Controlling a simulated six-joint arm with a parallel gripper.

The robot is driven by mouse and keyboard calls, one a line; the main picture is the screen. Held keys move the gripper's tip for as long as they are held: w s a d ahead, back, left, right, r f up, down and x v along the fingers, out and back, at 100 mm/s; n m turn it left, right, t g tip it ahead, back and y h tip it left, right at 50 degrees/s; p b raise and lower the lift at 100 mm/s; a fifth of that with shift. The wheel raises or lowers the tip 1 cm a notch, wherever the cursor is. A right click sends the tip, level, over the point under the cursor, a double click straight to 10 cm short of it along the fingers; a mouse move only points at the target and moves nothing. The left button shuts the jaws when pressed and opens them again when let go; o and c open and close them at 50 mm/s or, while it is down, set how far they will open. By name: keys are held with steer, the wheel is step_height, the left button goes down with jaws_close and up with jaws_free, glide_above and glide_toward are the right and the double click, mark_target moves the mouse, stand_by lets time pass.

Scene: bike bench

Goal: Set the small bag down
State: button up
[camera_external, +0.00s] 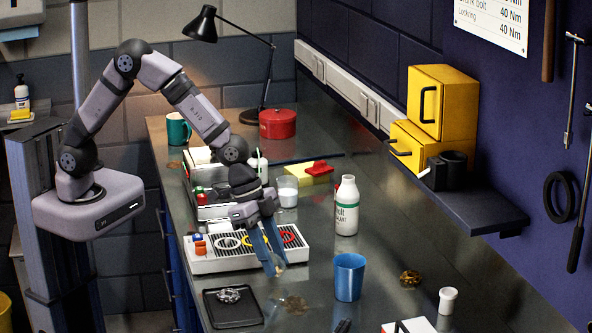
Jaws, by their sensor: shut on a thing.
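My gripper (277,266) has blue fingers pointing down, and they are shut on a small pale thing at their tips. This looks like the small bag (279,270), mostly hidden by the fingers and too small to make out in detail. It hangs above the steel bench top, just right of the front end of the white tray. A dull brownish patch (293,304) shows on the bench below it; I cannot tell if it is a thing or a mark.
The white slotted tray (205,266) with coloured rings lies left of the gripper. A black tray (233,317) with a metal part is in front. A blue cup (349,277), a white bottle (346,207) and an amber item (410,278) stand right. Bare bench lies between.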

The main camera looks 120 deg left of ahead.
steer(key=shift+f, duration=0.85)
steer(key=shift+f, duration=0.2)
steer(key=o, duration=1)
steer(key=shift+r, duration=0.1)
steer(key=shift+r, duration=0.1)
steer(key=shift+s+r, duration=0.1)
steer(key=shift+r, duration=0.35)
steer(key=b+v, duration=0.2)
steer(key=v, duration=0.9)
